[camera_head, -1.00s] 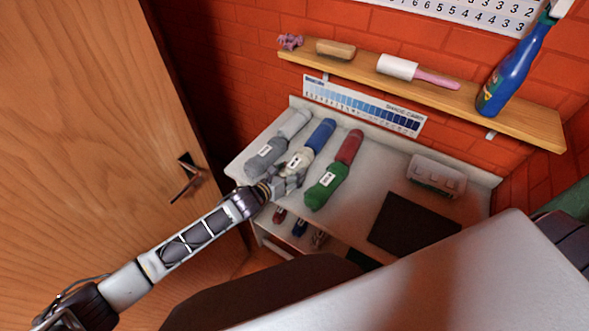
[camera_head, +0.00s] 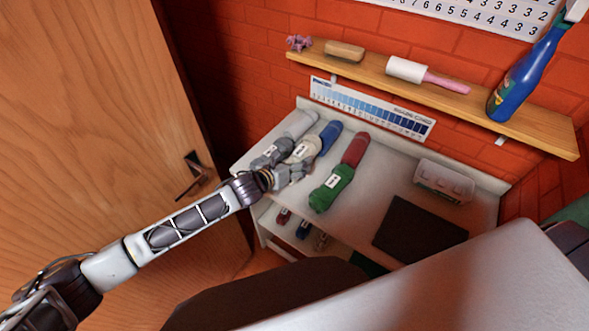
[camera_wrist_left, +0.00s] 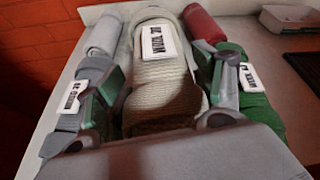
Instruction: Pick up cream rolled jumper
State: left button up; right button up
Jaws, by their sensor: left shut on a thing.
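The cream rolled jumper (camera_head: 309,148), with a white label, is between the fingers of my left gripper (camera_head: 288,174). In the left wrist view the jumper (camera_wrist_left: 165,90) lies lengthwise between the two green-padded fingers (camera_wrist_left: 160,105), which are shut on it. It appears held slightly above the white surface, though any gap under it is hidden. My gripper covers its near end. My right gripper is not in view.
A grey roll (camera_head: 272,152) lies close on the left, a green roll (camera_head: 331,188) close on the right. A blue roll (camera_head: 331,134) and red roll (camera_head: 355,150) lie behind. A dark mat (camera_head: 420,229) and clear box (camera_head: 444,180) are further right, below a wooden shelf (camera_head: 450,95).

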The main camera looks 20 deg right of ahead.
aim_at(300, 152)
pick_arm(q)
jog(key=shift+r, duration=1.75)
